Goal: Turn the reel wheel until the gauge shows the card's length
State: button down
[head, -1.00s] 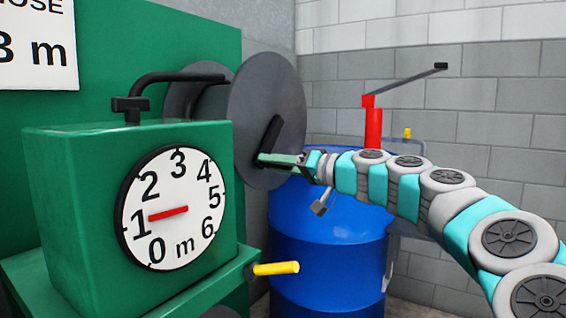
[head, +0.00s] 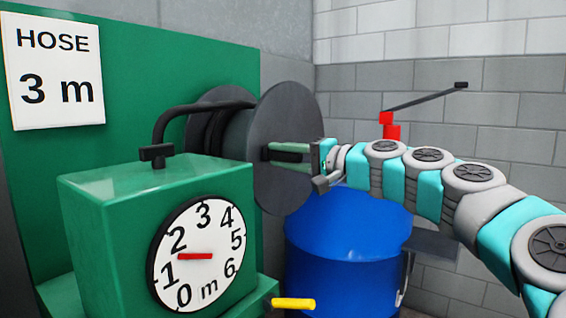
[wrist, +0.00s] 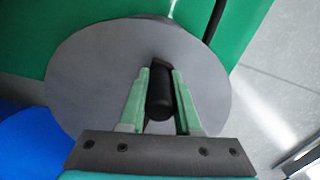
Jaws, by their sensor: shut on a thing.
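The card (head: 55,68) reads HOSE 3 m. The gauge (head: 206,280) is a white dial marked 0 to 6 m on a green box. Its red needle (head: 194,256) points left between 1 and 2, roughly at one and a half. The reel wheel (head: 298,112) is a dark grey disc right of the box; it fills the middle of the wrist view (wrist: 90,75). My gripper (head: 275,152) is at the wheel's face. In the wrist view its green fingers (wrist: 160,92) are shut on the black wheel handle (wrist: 160,100). The handle's far end is partly hidden in the head view.
A blue drum (head: 345,245) stands below my arm. A red post with a grey lever (head: 425,96) rises behind it. A yellow rod (head: 293,303) sticks out below the gauge box. A black pipe (head: 195,112) arches from the box top to the reel.

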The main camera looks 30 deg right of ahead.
aim_at(267, 139)
jog(key=shift+d+r+p, duration=0.15)
jog(key=shift+r, duration=0.55)
jog(key=shift+d+r+p, duration=0.1)
jog(key=shift+r+p, duration=0.05)
jog(key=shift+r, duration=0.55)
jog(key=shift+w+r, duration=0.1)
jog(key=c, duration=0.6)
grip_release()
jog(key=shift+d, duration=0.1)
jog(key=b+v, duration=0.1)
jog(key=v, duration=0.7)
jog(key=shift+w, duration=0.1)
